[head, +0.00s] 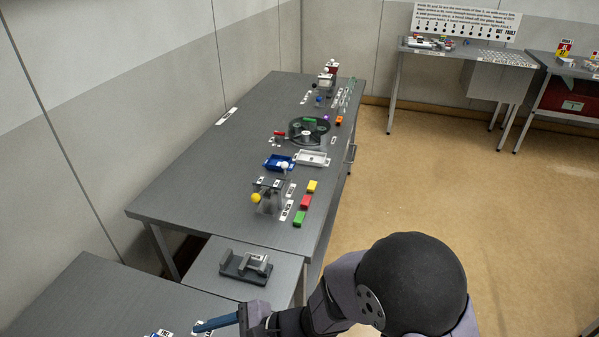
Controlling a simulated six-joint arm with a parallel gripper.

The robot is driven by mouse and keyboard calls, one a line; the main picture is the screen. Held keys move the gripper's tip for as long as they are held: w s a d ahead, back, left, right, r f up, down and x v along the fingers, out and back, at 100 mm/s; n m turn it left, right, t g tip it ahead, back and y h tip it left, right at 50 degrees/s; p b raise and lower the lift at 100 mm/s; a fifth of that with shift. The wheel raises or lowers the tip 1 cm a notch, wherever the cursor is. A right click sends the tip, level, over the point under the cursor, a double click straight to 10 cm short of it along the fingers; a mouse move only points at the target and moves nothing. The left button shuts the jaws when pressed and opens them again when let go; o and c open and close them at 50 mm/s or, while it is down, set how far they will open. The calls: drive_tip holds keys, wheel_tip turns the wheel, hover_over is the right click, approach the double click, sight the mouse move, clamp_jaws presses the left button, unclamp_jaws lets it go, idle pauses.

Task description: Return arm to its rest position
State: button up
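My arm reaches in from the lower right, and a large dark rounded part of it fills the bottom middle. Its end, my gripper (217,323), points left over the near table at the bottom edge. A long blue piece shows at its tip; I cannot tell whether it is a finger or a held thing. The gap between the fingers does not show, so I cannot tell open from shut. No dryer hood can be made out.
A grey device (245,265) stands on the small middle table just beyond my gripper. The long table (180,185) holds a blue tray (277,163), a white tray (312,158), a dark wheel (309,131) and coloured blocks. Walls bound the left and back; the floor at right is clear.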

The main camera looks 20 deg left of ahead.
drive_tip(key=w+d+n+t+h, duration=0.1)
drive_tip(key=w+d+n+h, duration=0.1)
drive_tip(key=d, duration=1.2)
drive_tip(key=w+d+n+t+h, duration=0.1)
drive_tip(key=d+n+h, duration=0.4)
drive_tip(key=d, duration=0.9)
drive_tip(key=w+d+n+t+h, duration=0.1)
drive_tip(key=w+d+n+h, duration=0.2)
drive_tip(key=d, duration=1)
drive_tip(key=shift+w+d+n+t+h, duration=0.25)
drive_tip(key=shift+d+n+t+h, duration=0.15)
drive_tip(key=shift+n+h, duration=0.3)
wheel_tip(320, 180, down, 15)
drive_tip(key=b, duration=1.5)
